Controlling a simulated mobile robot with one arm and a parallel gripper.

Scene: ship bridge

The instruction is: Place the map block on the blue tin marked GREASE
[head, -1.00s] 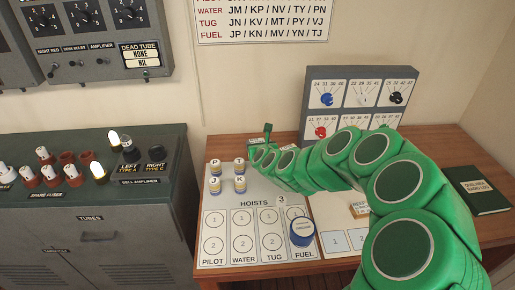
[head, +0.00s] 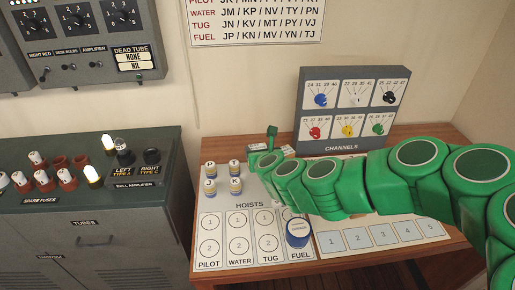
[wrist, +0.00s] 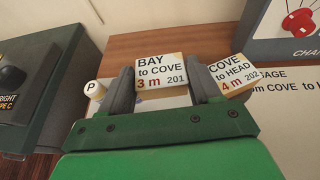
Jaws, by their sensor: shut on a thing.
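My gripper (wrist: 163,90) is shut on a cream block marked BAY to COVE, 3 m, 201 (wrist: 161,70), with one dark finger on each side of it. I cannot tell whether the block touches the desk. No block in view reads as a map. A second block marked COVE to HEAD, 4 m, 202 (wrist: 232,75) lies just right of the fingers. A round blue tin (head: 298,234) stands on the lower right of the hoists board, by FUEL; its label is too small to read.
The hoists board (head: 209,222) has several small pegs (head: 210,185) at its upper left. A grey channels panel (head: 344,147) with coloured knobs stands at the back. A numbered card (head: 383,235) lies right of the tin. A grey cabinet (head: 80,200) stands to the left.

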